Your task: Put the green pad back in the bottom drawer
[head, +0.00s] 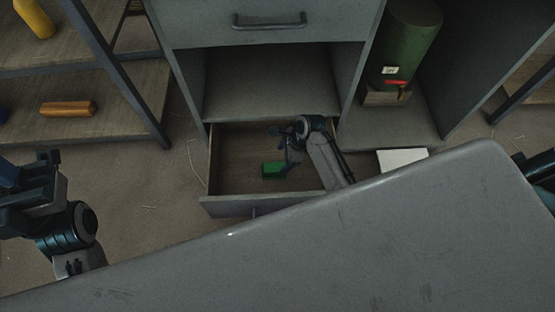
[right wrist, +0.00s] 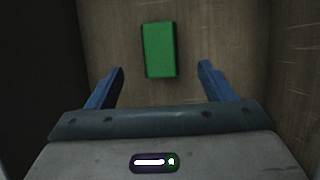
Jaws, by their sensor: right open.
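The green pad (head: 274,170) lies on the floor of the open bottom drawer (head: 228,205), seen in the head view. In the right wrist view the pad (right wrist: 160,50) is a green block lying flat on the wooden drawer bottom, ahead of the fingers. My right gripper (head: 287,158) reaches into the drawer just above the pad. Its two blue fingers (right wrist: 160,80) are spread apart with nothing between them, and the pad is beyond their tips. My left gripper (head: 20,195) is at the left edge of the head view, away from the drawer; its fingers are not clear.
A closed upper drawer with a dark handle (head: 269,21) is above an open compartment (head: 270,85). A green cylinder (head: 408,45) stands at the right. A grey tabletop (head: 350,255) fills the foreground. Shelves at the left hold an orange object (head: 67,109) and a yellow bottle (head: 35,18).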

